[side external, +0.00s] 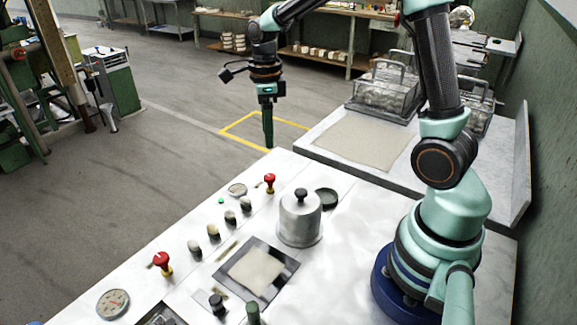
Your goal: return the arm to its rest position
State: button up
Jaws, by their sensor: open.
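My gripper (268,130) hangs pointing down, above and just past the far-left edge of the white worktop (345,270). It holds nothing that I can see. Its fingers are seen nearly edge-on, so the gap between them does not show. My arm rises from its blue base at the right of the worktop and reaches across to the left. The top of the arm is cut off by the upper picture edge.
A lidded metal pot (300,218) and a dark-framed square plate (256,272) sit on the worktop. Red knobs (269,183) and several dark knobs stand along its left side. Wire baskets (385,88) stand on the far table.

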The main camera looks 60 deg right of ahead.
jog(key=s+a+r+n+t, duration=0.2)
jog(key=s+n, duration=0.4)
jog(key=n, duration=0.7)
jog(key=s+a+r+n+t, duration=0.3)
jog(key=s+r+n, duration=0.3)
jog(key=n, duration=0.8)
jog(key=shift+a+r+t, duration=0.3)
jog(key=shift+a+r, duration=0.3)
jog(key=shift+a, duration=0.15)
